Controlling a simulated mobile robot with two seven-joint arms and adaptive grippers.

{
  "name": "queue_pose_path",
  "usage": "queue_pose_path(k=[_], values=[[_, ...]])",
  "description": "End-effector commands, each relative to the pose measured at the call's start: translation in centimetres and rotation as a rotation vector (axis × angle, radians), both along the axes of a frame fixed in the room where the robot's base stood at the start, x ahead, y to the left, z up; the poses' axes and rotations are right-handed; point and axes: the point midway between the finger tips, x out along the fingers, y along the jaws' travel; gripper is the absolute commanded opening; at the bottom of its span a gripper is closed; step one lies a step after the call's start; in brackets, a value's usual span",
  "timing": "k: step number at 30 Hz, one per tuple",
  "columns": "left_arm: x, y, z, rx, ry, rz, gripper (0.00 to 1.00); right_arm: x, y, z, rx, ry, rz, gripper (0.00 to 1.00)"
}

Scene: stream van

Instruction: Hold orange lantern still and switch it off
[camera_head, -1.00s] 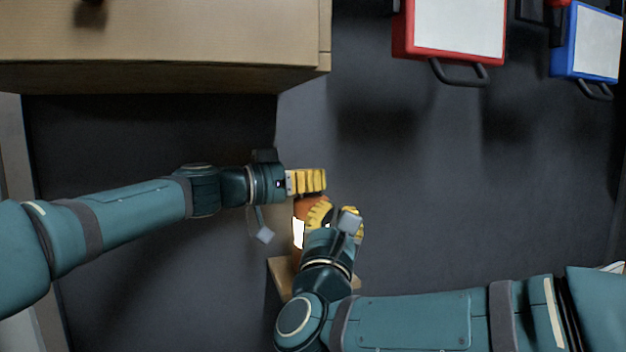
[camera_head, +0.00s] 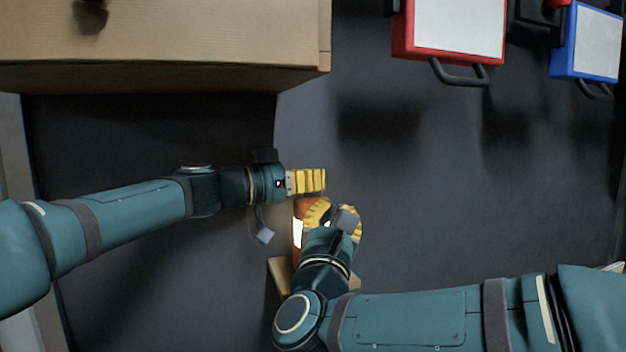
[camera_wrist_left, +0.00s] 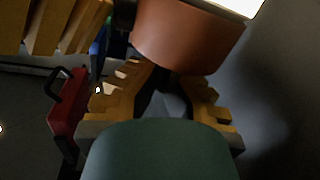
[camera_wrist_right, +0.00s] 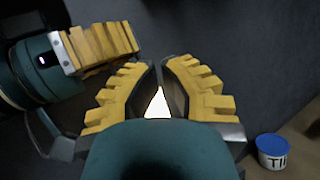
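The orange lantern (camera_head: 308,206) is partly hidden by my right gripper; its bright white panel (camera_head: 298,233) is lit. In the left wrist view its orange end (camera_wrist_left: 187,38) sits just beyond my left fingers, with the glow at the top. My left gripper (camera_head: 310,181) is at the lantern's upper end; its fingers (camera_wrist_left: 172,82) look apart, with a dark gap between them. My right gripper (camera_head: 335,215) overlaps the lantern's right side. In the right wrist view its fingertips (camera_wrist_right: 160,66) nearly meet, with glow between the fingers; whether they grip the lantern is unclear. The switch is not discernible.
A wooden board (camera_head: 281,272) shows below the lantern. A tan cabinet (camera_head: 160,75) fills the upper left. A red case (camera_head: 403,38) and a blue case (camera_head: 565,45) are at the upper right. A blue-lidded tub (camera_wrist_right: 273,150) shows in the right wrist view. Dark floor lies right of the grippers.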

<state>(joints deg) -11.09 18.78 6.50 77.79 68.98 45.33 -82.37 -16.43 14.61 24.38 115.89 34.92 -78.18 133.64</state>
Motion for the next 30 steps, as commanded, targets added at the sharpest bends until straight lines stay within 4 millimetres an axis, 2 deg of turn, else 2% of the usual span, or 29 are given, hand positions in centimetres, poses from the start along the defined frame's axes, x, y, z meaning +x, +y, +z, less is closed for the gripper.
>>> queue_pose_path(k=[12,30], values=[[-0.1,0.0,0.1,-0.001,0.000,-0.001,0.00,0.4,0.1,0.0,0.000,0.000,-0.001,0.00],[0.0,0.0,0.1,-0.001,0.000,-0.001,0.00,-0.6,-0.2,0.0,0.000,0.000,0.000,0.00]])
